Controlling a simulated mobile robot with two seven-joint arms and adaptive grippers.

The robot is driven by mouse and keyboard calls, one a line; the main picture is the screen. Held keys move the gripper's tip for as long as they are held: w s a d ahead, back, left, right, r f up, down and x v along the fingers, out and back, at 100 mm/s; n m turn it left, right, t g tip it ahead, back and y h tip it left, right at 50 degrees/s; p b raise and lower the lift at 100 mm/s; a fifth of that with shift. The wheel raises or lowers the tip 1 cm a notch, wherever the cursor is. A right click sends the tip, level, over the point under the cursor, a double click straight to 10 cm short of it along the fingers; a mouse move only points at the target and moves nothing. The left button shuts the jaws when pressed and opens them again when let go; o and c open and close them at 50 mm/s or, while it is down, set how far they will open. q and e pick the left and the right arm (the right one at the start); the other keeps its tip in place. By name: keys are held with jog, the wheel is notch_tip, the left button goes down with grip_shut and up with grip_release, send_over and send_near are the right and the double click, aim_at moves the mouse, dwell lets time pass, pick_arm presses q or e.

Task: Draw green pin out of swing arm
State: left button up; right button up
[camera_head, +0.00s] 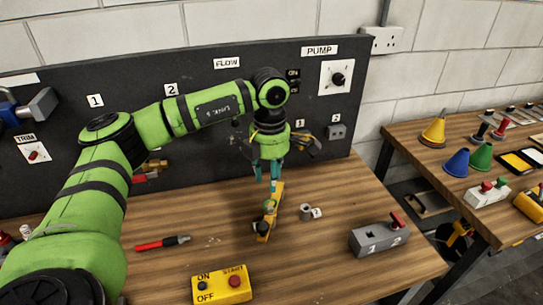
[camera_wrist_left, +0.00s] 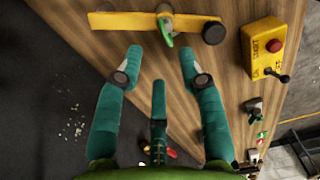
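The yellow swing arm (camera_head: 276,193) lies on the wooden table below my left gripper (camera_head: 268,178). In the left wrist view it is a yellow bar (camera_wrist_left: 112,20) across the top, with a dark round wheel at its right end. The green pin (camera_wrist_left: 166,36) sits at a round metal fitting near the bar's middle and points toward my gripper. In the head view the pin is small and hard to make out. My left gripper's teal fingers (camera_wrist_left: 160,80) are spread, with nothing between them, short of the pin. My right gripper is not in view.
A yellow ON/OFF/START box (camera_head: 221,287) stands at the table's front. A red-handled tool (camera_head: 162,243) lies to the left. A small metal cylinder (camera_head: 306,212) is right of the swing arm, and a grey block with red lever (camera_head: 379,238) farther right. A dark panel (camera_head: 215,120) stands behind.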

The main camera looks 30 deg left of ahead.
aim_at(270, 207)
pick_arm(q)
jog(key=shift+s+d+f+b, duration=0.35)
jog(key=shift+s+f+b, duration=0.25)
jog(key=shift+f+b, duration=0.2)
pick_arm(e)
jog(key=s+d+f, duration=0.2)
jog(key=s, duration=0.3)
pick_arm(q)
notch_tip(270, 207, down, 2)
jog(key=shift+w+a+f+b, duration=0.1)
jog(key=shift+w+b, duration=0.05)
jog(key=shift+b, duration=0.5)
notch_tip(270, 207, down, 3)
jog(key=shift+f+b, duration=0.1)
jog(key=shift+b, duration=0.95)
jog(key=shift+f+b, duration=0.7)
jog(key=shift+f, duration=0.4)
jog(key=shift+w+f+b, duration=0.1)
jog(key=shift+f+b, duration=0.05)
jog(key=shift+b, duration=0.15)
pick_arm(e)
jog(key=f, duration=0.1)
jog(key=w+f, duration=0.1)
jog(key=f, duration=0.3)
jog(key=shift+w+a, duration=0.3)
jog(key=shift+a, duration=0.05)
